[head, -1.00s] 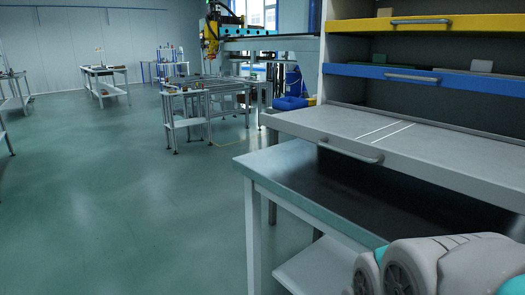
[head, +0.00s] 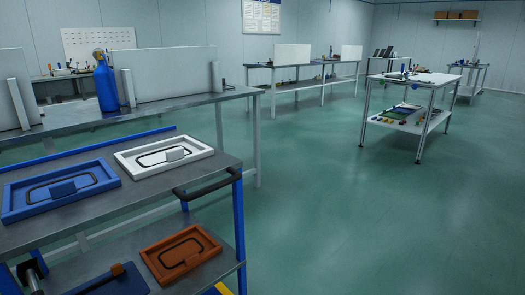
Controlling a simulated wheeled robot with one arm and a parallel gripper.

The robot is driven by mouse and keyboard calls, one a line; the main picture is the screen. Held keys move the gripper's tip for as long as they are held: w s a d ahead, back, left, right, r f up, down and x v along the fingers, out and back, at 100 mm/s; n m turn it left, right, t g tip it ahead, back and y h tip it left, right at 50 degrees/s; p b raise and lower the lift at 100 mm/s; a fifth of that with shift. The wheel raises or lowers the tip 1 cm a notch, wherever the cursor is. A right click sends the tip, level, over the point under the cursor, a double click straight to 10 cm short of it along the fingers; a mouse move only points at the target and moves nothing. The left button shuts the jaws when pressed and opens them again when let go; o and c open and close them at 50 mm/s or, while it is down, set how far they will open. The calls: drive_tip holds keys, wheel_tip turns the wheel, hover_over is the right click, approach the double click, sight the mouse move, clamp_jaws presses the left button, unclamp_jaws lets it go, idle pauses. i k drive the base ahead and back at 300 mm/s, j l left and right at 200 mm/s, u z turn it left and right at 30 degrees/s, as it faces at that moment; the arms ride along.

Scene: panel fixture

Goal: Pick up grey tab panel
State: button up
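A white framed tray (head: 128,170) with a dark outline inside lies on the upper shelf of a blue-framed cart at the left. A pale grey-white tab (head: 175,154) sits in it, and its exact shade is hard to tell. Beside it on the left is a blue tray (head: 25,207) with a dark outline and a blue tab (head: 62,189). An orange tray (head: 204,237) with an orange tab lies on the lower shelf. I cannot tell for sure which of these is the grey tab panel. My gripper is not in view.
The cart's upper shelf (head: 145,193) has a black handle (head: 208,187) at its right end. A long grey bench (head: 190,106) with a blue bottle (head: 106,85) stands behind it. A wheeled table (head: 440,80) stands farther right. The green floor (head: 380,220) at the right is clear.

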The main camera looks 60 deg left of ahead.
sight(140, 163)
drive_tip(key=u, duration=2.3)
